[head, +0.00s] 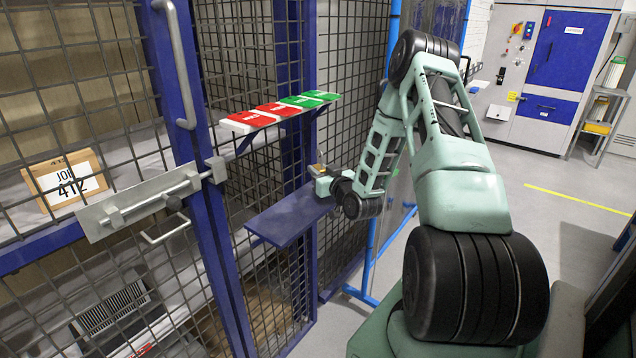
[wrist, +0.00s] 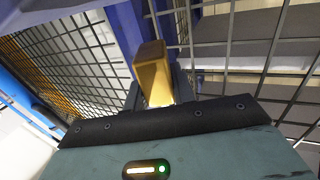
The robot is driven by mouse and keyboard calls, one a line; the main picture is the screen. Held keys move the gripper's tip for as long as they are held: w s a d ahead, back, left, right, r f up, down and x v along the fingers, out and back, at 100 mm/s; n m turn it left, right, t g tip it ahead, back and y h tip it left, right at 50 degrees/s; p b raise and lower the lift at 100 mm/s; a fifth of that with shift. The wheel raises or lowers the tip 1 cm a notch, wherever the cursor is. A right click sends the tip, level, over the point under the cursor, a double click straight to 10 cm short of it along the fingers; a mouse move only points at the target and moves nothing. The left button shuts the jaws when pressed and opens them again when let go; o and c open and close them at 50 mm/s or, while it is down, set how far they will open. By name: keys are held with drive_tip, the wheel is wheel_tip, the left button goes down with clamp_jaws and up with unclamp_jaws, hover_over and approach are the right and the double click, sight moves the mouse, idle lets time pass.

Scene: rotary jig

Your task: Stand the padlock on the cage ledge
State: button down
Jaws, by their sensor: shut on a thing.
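The padlock shows in the wrist view as a brass-coloured block (wrist: 152,72) between the two dark fingers of my gripper (wrist: 157,92). My gripper is shut on it. In the head view my gripper (head: 320,178) is small and far off, with a bit of brass (head: 317,165) at its tip. It appears above the right end of the blue cage ledge (head: 285,220), which looks bare. I cannot tell the height between padlock and ledge. The shackle is not clearly visible.
A higher shelf (head: 240,123) carries red and green tags (head: 280,108). A blue cage post (head: 190,120) and a sliding bolt (head: 150,200) stand left of the ledge. Wire mesh (head: 345,70) rises behind. A job card (head: 66,180) is inside the cage.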

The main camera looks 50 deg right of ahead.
drive_tip(key=shift+f, duration=1.9)
drive_tip(key=shift+f, duration=0.15)
drive_tip(key=c, duration=1.2)
unclamp_jaws()
drive_tip(key=shift+o, duration=0.2)
